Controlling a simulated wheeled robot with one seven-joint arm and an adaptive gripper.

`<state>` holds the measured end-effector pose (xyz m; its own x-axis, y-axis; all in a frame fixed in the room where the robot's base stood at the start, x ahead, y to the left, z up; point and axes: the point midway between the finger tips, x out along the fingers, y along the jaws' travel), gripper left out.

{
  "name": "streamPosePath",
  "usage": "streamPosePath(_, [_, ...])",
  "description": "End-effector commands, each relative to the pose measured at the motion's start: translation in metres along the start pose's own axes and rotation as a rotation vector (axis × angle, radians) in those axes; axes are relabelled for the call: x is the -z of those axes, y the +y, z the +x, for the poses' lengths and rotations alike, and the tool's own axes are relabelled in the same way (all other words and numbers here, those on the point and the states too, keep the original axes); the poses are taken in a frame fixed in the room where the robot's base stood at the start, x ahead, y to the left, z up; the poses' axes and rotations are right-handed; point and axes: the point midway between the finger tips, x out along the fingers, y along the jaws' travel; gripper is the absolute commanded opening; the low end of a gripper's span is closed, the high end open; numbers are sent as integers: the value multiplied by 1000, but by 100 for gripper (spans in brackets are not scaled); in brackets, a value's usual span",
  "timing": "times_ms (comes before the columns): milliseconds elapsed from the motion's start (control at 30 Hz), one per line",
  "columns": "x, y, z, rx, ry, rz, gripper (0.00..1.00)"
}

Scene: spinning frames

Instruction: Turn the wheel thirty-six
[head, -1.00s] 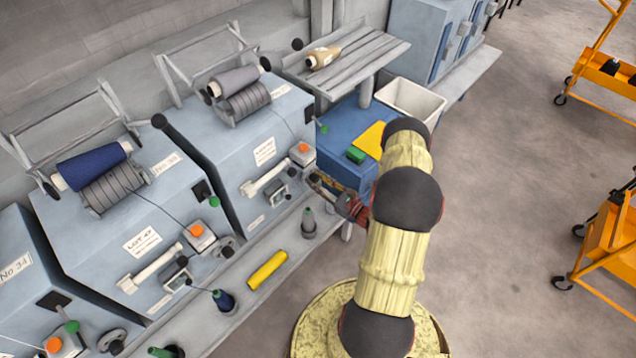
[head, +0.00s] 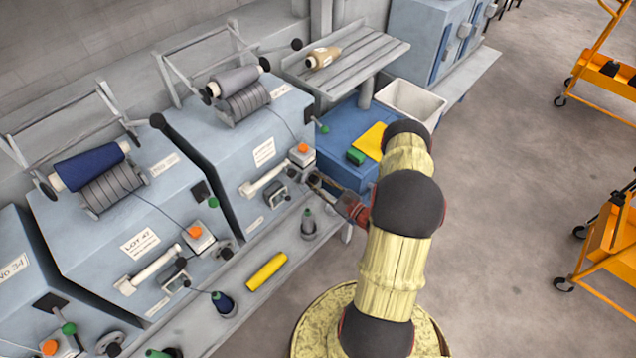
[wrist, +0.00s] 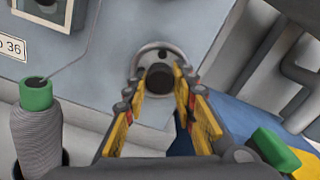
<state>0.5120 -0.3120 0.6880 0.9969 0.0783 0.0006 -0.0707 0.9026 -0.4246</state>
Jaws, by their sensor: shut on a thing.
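The wheel (wrist: 147,52) of the machine marked 36 is a small grey disc with a black knob (wrist: 160,78) on the machine's front, low at its right side. In the wrist view the two yellow-and-black fingers of my gripper (wrist: 160,92) stand on either side of the knob, shut on it. The "36" label (wrist: 10,47) shows at the left of that view. In the head view my gripper (head: 324,187) reaches left to the lower right corner of the grey-blue machine (head: 235,125); the wheel is mostly hidden there.
A grey bobbin with a green top (wrist: 36,125) stands close left of my gripper. A blue cabinet (head: 340,140) with a yellow sheet and green block is at the right. A yellow tube (head: 267,270) lies on the ledge. Open floor lies right.

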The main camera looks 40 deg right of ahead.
Motion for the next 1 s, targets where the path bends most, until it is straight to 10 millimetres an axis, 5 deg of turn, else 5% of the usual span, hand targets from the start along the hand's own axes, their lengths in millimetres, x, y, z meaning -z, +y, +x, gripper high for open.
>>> streamPosePath(67, [2, 2, -1, -2, 6, 4, 1])
streamPosePath(100, [2, 2, -1, -2, 6, 4, 27])
streamPosePath(400, [1, 1, 0, -1, 2, 3, 44])
streamPosePath(767, [1, 0, -3, 1, 2, 2, 45])
streamPosePath(1000, [1, -2, -36, 5, 4, 3, 45])
